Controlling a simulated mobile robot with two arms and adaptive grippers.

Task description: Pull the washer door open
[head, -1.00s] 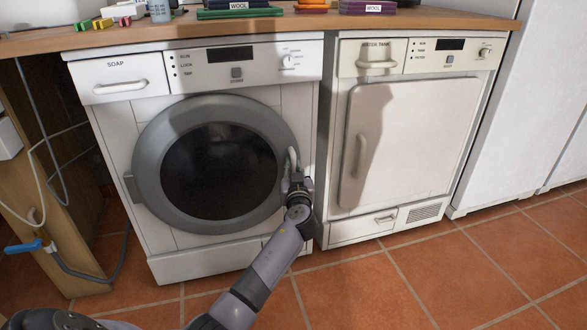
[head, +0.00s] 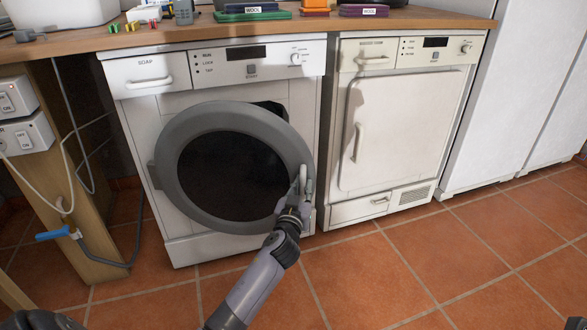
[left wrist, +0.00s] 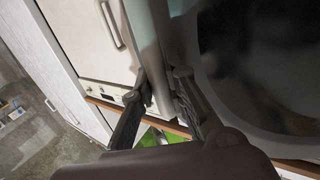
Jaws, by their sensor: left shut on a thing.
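The washer (head: 180,122) stands under the counter at the left in the head view. My left gripper (head: 300,190) is shut on the light door handle (head: 303,172) at the door's right edge. In the left wrist view the two fingers (left wrist: 160,85) close around the handle, beside the dark door glass (left wrist: 250,60). The handle is partly hidden by the fingers.
A dryer (head: 400,125) with its door shut stands to the right of the washer. A wooden counter (head: 400,21) runs above both. A blue-handled valve (head: 55,233) and hose are at the left. The tiled floor (head: 400,265) in front is clear.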

